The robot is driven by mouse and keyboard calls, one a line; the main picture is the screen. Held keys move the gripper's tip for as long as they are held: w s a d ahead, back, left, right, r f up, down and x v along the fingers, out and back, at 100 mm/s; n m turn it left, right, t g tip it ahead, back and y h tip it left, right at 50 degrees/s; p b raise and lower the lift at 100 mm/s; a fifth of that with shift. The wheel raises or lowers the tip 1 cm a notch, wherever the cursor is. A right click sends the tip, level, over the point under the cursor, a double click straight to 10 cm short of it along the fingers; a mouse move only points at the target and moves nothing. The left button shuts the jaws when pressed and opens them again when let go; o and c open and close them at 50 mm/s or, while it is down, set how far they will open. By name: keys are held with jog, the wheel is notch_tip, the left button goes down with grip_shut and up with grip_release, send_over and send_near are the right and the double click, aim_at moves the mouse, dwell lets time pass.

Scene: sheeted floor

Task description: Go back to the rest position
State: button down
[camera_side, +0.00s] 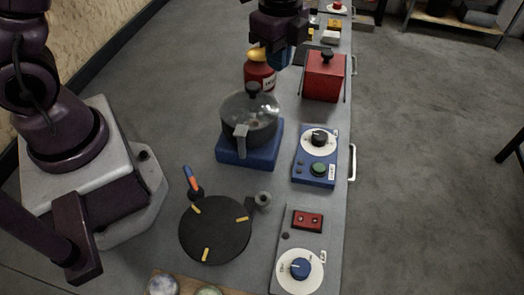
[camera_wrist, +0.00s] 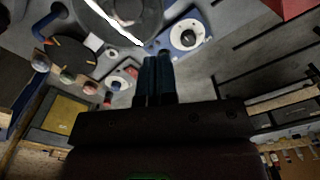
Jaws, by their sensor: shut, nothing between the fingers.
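My gripper (camera_side: 281,62) is at the top middle of the side view, above the far part of the bench. In the wrist view its two blue fingers (camera_wrist: 152,78) are together, with nothing between them. The fingertips are partly hidden in the side view behind the gripper's dark body. The gripper is above and beyond the pot, near the red bottle and the red box, and I cannot tell its exact height.
A lidded pot (camera_side: 250,122) stands on a blue base (camera_side: 247,155).

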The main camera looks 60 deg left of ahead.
jog(key=shift+s+f+n, duration=0.1)
jog(key=shift+s+n, duration=0.05)
jog(key=shift+n, duration=0.55)
jog(key=s+a+r+n+t, duration=0.2)
jog(key=s+r+n, duration=0.4)
jog(key=s+r, duration=0.1)
jog(key=s+a+r+n+t, duration=0.3)
jog(key=s+r+n, duration=0.4)
jog(key=s, duration=0.3)
jog(key=shift+s+a+r+n+t, duration=0.2)
jog(key=shift+s+r+n+t, duration=0.1)
jog(key=shift+r, duration=0.3)
